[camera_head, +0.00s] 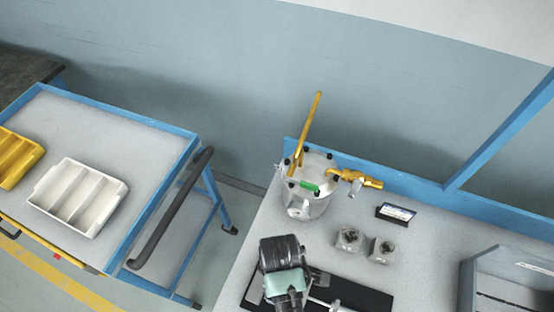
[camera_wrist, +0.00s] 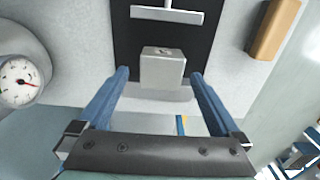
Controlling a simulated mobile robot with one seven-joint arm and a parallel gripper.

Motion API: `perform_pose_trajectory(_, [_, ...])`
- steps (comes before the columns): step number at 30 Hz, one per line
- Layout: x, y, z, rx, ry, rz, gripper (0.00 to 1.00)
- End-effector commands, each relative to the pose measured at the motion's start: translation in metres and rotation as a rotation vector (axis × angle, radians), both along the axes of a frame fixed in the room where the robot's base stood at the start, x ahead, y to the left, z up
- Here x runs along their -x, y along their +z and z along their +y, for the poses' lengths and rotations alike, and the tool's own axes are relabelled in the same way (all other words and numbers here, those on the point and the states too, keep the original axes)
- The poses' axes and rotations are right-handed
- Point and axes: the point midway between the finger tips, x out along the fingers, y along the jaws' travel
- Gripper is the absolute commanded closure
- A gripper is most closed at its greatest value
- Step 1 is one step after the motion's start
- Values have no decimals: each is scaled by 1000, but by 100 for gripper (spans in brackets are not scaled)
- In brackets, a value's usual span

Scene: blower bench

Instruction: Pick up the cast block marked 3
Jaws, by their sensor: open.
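In the wrist view a grey cast block (camera_wrist: 162,70) with a dark mark or hollow on its top sits at the near end of a black mat (camera_wrist: 126,42). I cannot read its number. My gripper (camera_wrist: 160,76) is open, with its two blue fingers to the left and right of the block; I cannot tell if they reach down around it. In the head view two more grey cast blocks, a left one (camera_head: 348,240) and a right one (camera_head: 382,251), stand side by side on the bench; their marks are not legible.
A metal pot (camera_head: 309,190) with a yellow lever stands behind, near a small dark sign (camera_head: 396,213). A grey bin (camera_head: 512,282) is at right. A cart at left holds a white tray (camera_head: 62,217) and a yellow tray (camera_head: 10,165). A gauge (camera_wrist: 19,82) shows at the wrist view's left.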

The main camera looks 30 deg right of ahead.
Motion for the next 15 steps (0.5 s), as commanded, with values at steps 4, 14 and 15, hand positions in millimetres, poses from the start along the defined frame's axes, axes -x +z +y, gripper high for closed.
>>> perform_pose_trajectory(4, [0, -18, 4, -2, 0, 4, 0])
perform_pose_trajectory(14, [-1, -47, 4, -1, 0, 1, 0])
perform_pose_trajectory(15, [-1, -47, 5, 0, 0, 0, 0])
